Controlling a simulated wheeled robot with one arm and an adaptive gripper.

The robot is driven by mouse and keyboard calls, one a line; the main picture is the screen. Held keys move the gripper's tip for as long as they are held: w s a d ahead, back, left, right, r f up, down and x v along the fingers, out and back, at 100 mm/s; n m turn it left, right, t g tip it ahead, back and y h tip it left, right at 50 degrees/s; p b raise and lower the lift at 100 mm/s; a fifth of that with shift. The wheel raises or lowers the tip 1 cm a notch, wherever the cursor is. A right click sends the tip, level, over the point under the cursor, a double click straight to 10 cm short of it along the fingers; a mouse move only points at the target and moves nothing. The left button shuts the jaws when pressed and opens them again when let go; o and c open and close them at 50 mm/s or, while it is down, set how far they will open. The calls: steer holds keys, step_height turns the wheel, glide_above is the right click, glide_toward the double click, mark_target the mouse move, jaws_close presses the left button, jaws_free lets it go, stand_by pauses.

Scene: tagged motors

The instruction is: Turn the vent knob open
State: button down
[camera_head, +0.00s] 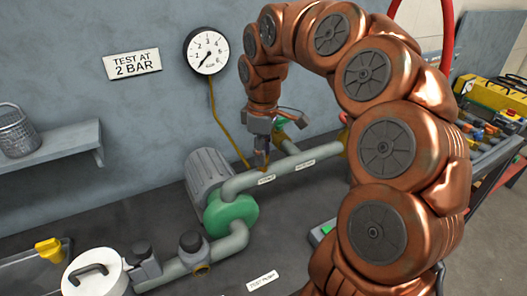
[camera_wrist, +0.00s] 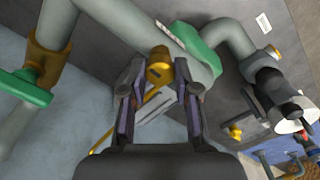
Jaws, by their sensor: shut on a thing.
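The vent knob (camera_wrist: 159,72) is a small brass-yellow knob on the grey-green pipe (camera_wrist: 135,25), seen in the wrist view. My gripper (camera_wrist: 160,66) has one finger on each side of the knob and is shut on it. In the head view my gripper (camera_head: 262,158) reaches down to the pipe (camera_head: 246,182) from above, just behind the green pump (camera_head: 231,213). The knob is hidden or too small to make out there.
A pressure gauge (camera_head: 206,51) hangs on the wall beside a "TEST AT 2 BAR" sign (camera_head: 132,63). A green valve handle (camera_wrist: 25,87) sits on the pipe near my gripper.

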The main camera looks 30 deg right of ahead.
steer(key=shift+n, duration=0.3)
steer(key=c, duration=0.8)
jaws_free()
steer(key=shift+c, duration=0.2)
steer(key=shift+r, duration=0.1)
step_height(320, 180, up, 12)
stand_by(0.7)
